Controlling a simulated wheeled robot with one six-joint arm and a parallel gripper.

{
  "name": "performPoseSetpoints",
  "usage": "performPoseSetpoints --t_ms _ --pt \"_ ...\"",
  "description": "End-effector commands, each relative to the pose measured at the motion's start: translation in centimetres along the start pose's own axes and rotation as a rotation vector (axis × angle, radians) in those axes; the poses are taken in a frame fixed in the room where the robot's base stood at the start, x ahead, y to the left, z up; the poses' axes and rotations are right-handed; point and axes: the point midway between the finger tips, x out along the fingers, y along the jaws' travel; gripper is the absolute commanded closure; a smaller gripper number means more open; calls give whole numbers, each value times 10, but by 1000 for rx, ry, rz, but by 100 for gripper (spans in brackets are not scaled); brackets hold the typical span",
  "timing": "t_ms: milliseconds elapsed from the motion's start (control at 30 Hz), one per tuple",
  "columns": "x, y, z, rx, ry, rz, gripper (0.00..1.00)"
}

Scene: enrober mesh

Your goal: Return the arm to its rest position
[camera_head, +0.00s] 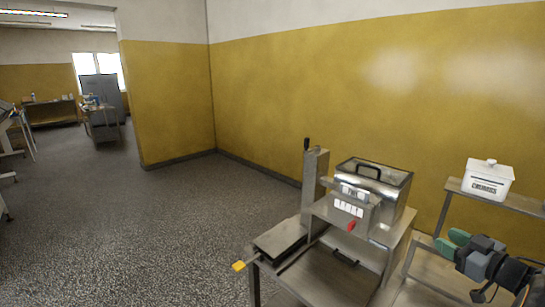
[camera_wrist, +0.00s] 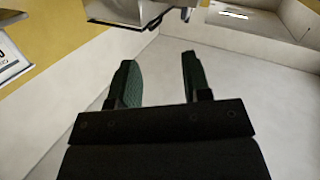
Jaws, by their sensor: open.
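My gripper (camera_head: 451,241) shows at the lower right of the head view, its green fingers pointing left towards the steel machine (camera_head: 392,195). In the wrist view my gripper (camera_wrist: 156,76) has its two dark green fingers well apart, with nothing between them. It is open and empty. In the head view it appears in front of and below the white lidded box (camera_head: 488,182). Part of my arm is cut off by the right edge of the head view.
The steel machine stands on a metal table with a lower tray, a black handle and a yellow-tipped part (camera_head: 239,266). The white box sits on a metal shelf (camera_head: 520,203) at the right. Speckled floor (camera_head: 130,225) is clear at left. A yellow wall (camera_head: 300,95) stands behind.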

Motion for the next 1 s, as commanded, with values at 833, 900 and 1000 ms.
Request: performPoseSetpoints --t_ms 833,900,1000 --pt "-44 -161 72 475 -1170 635 56" --pt "-42 -207 66 524 -1223 523 56" --pt "-38 -261 52 555 -1241 382 56"
